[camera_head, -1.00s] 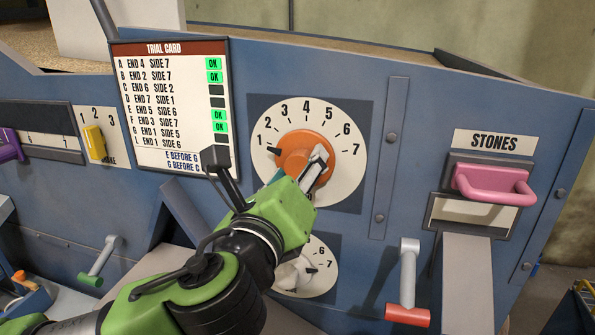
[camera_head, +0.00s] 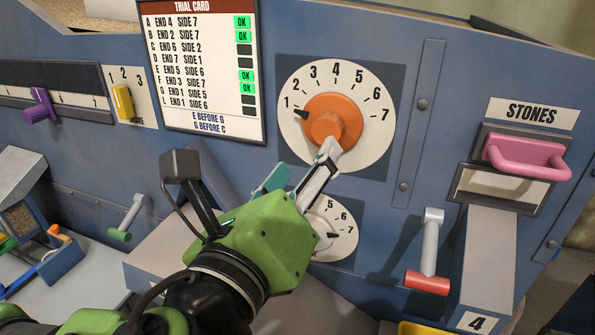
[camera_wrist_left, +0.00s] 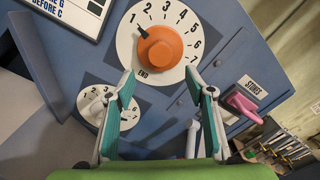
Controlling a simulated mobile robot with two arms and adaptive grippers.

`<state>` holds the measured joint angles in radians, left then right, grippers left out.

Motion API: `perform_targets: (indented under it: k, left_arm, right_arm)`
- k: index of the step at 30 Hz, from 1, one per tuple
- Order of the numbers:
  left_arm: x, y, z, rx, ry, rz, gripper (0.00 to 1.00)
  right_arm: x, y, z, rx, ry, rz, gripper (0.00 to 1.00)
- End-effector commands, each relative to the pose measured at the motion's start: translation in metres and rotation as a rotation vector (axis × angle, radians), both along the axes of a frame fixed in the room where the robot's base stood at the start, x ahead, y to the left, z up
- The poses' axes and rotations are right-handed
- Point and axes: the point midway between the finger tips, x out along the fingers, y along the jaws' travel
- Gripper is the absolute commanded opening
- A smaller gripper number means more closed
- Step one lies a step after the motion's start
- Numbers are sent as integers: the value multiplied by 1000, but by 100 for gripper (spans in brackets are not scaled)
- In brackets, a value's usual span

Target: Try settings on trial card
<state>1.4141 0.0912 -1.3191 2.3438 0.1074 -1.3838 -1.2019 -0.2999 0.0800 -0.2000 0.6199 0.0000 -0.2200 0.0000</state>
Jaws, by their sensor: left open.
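The trial card (camera_head: 205,125) hangs on the blue panel at upper left in the head view. Rows A, B, E and F show green OK marks; the boxes for C, D, G and L are dark. The orange knob (camera_head: 332,120) sits on a white dial (camera_head: 372,140) and its black pointer is at 1. The wrist view shows this knob (camera_wrist_left: 158,48) with END printed below it. My left gripper (camera_head: 303,163) is open and empty just below the knob, apart from it. A smaller lower dial (camera_head: 343,215) is partly hidden by the gripper. My right gripper is not visible.
A pink handle (camera_head: 526,156) under the STONES label and a red-tipped lever (camera_head: 427,284) are at right. A purple slider (camera_head: 40,108), a yellow slider (camera_head: 122,102) and a green-tipped lever (camera_head: 121,235) are at left. A grey chute marked 4 (camera_head: 490,260) juts out at lower right.

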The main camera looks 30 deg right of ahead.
Motion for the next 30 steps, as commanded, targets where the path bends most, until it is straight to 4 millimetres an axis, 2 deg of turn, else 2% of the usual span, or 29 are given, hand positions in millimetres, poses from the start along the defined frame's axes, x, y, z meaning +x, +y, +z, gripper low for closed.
perform_targets:
  k: [6, 18, 23, 26, 30]
  left_arm:
    - [-9, 12, 0, 0, 0, 1, 49]
    - [-8, 14, -2, -27, 40, 5, 49]
    - [7, 27, -13, -176, 246, 39, 49]
    - [24, 44, -27, -318, 442, 89, 49]
    - [50, 72, -57, -520, 708, 183, 49]
  right_arm:
    - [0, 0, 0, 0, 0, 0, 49]
    - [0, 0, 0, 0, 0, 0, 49]
    - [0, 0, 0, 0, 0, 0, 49]
    - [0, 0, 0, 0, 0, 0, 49]
    - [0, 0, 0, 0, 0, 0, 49]
